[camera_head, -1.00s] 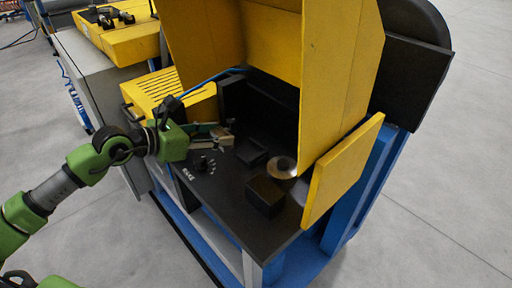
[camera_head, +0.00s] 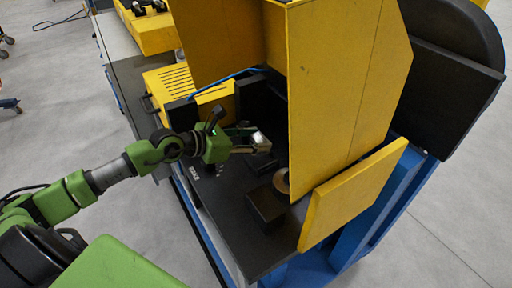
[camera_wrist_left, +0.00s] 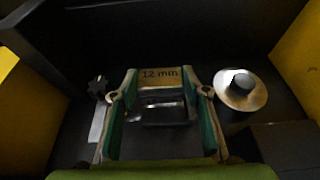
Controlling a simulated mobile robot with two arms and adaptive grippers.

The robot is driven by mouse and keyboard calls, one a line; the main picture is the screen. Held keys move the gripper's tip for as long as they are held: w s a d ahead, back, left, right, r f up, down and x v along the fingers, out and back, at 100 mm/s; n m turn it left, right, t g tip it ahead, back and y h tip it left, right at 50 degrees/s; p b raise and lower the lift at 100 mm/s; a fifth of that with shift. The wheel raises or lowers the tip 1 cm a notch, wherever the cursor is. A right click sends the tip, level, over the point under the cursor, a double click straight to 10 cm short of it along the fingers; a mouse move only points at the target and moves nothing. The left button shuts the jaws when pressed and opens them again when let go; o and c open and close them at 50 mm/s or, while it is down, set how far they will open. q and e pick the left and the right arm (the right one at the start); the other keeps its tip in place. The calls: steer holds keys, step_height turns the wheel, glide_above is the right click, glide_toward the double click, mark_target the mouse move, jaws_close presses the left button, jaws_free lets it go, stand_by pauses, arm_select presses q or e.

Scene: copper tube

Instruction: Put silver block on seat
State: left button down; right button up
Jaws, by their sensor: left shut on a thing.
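The silver block (camera_wrist_left: 162,76), marked "12 mm", sits between the fingers of my left gripper (camera_wrist_left: 160,93) in the left wrist view. In the head view, the block (camera_head: 261,139) shows as a bright piece at the tip of the left gripper (camera_head: 256,143), inside the yellow and black machine. The gripper is shut on it. A dark raised part (camera_wrist_left: 160,114) with a shiny edge shows below the block, between the fingers; it may be the seat. Whether the block touches it I cannot tell. My right gripper is not in view.
A round metal disc with a dark knob (camera_wrist_left: 240,88) stands right of the gripper. A black box (camera_head: 265,208) sits nearer the front of the dark worktop (camera_head: 232,230). A yellow panel (camera_head: 345,90) closes off the right. A small black knob (camera_wrist_left: 98,87) is at left.

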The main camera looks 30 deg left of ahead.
arm_select(q)
steer(key=shift+w+d+f, duration=0.1)
steer(key=shift+f, duration=0.5)
steer(key=shift+w+d+f, duration=0.1)
steer(key=shift+f, duration=0.9)
steer(key=shift+a+f, duration=0.1)
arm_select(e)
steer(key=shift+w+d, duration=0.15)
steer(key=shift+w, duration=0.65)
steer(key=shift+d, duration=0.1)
arm_select(q)
steer(key=shift+f, duration=0.15)
steer(key=c, duration=1.2)
jaws_free()
steer(key=shift+s+f, duration=0.1)
steer(key=shift+s, duration=0.05)
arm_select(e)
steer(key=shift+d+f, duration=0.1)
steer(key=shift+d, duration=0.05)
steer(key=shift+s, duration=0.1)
